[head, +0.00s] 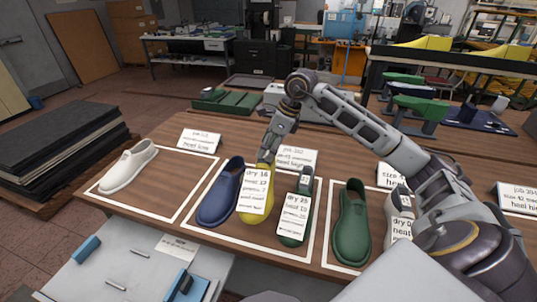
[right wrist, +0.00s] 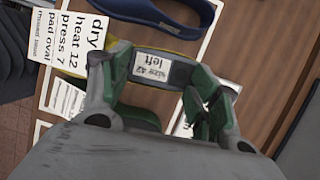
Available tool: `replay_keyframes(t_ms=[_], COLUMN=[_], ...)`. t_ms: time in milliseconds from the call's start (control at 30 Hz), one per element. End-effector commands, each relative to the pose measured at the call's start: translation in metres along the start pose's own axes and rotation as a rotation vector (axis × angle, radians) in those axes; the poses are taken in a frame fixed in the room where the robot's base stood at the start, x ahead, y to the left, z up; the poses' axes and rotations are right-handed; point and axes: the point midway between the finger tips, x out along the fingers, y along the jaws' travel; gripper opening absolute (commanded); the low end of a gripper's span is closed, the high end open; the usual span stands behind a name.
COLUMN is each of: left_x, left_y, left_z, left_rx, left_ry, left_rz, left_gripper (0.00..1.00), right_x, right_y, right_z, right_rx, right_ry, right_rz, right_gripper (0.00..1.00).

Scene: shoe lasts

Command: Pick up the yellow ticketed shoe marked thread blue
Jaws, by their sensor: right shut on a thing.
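The yellow shoe (head: 257,217) lies between a navy shoe (head: 217,197) and a dark green ticketed shoe (head: 304,183) in a white-outlined area. A white ticket (head: 257,190) hangs over its front; its upper lines read dry, heat 12 and press 7, and the small thread line is too small to read. My right gripper (head: 266,156) is shut on the heel end of the yellow shoe. In the right wrist view, the fingers (right wrist: 155,78) straddle a "size 42 left" label. Whether the shoe is off the table I cannot tell. My left gripper is out of view.
A white shoe (head: 128,167) lies alone in the left outlined area. A green shoe (head: 351,222) and another ticketed shoe (head: 399,215) lie to the right, near my right arm. Job cards stand behind the areas. A green tray (head: 222,101) sits farther back.

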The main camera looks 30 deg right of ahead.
Motion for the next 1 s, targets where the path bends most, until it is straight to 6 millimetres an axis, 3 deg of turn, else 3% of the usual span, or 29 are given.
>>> replay_keyframes(t_ms=[233,667,1000], left_x=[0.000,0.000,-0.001], left_y=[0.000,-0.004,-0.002], left_z=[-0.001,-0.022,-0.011], left_rx=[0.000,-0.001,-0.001], left_ry=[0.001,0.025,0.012], left_rz=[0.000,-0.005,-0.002], left_gripper=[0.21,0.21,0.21], right_x=[-0.015,-0.018,-0.019], right_y=[0.000,0.000,0.000], right_z=[0.006,0.008,0.008], right_rx=[0.000,-0.001,-0.001], right_ry=[-0.005,-0.004,-0.005], right_rz=[-0.002,-0.002,-0.003], right_gripper=[0.00,0.00,0.00])
